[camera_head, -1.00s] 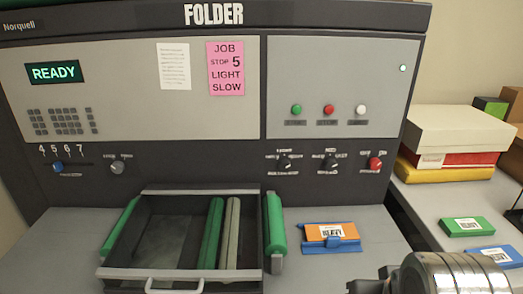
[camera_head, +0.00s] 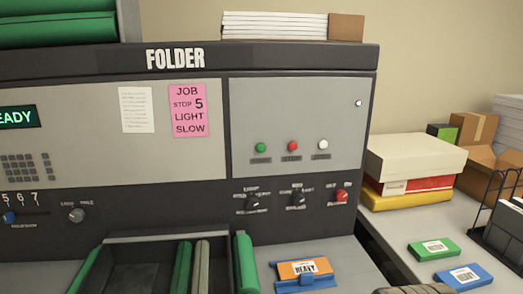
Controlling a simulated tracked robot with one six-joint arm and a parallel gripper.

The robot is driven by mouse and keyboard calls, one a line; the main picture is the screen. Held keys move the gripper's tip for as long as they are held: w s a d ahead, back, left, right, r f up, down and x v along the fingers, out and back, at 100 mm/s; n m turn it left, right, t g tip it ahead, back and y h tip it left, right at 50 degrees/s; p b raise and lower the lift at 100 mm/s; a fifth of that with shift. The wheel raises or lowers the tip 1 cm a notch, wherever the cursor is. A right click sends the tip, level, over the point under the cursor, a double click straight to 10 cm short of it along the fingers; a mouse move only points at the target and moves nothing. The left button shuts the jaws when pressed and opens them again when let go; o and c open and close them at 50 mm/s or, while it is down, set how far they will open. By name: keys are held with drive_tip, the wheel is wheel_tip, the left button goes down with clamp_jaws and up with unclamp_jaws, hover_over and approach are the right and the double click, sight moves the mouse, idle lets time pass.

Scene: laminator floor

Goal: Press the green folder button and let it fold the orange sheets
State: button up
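The green button (camera_head: 260,148) is on the folder's (camera_head: 300,110) light grey right panel, left of a red button (camera_head: 292,146) and a white button (camera_head: 323,145). An orange packet (camera_head: 302,269) with a white label, seemingly reading HEAVY, lies in a blue holder (camera_head: 306,282), right of the dark tray (camera_head: 110,240). The display (camera_head: 18,117) is cut by the left edge; its visible letters read EADY. No sheets show in the visible part of the tray. Only a sliver of my arm shows at the bottom edge, right of the packet; my gripper's fingers are out of view.
A pink note (camera_head: 188,110) reads JOB STOP 5 LIGHT SLOW. The blue slider (camera_head: 9,218) sits near 5. Dark knobs (camera_head: 252,201) and a red knob (camera_head: 341,195) line the lower panel. Green (camera_head: 433,248) and blue (camera_head: 464,276) packets lie on the right table near stacked boxes (camera_head: 415,160).

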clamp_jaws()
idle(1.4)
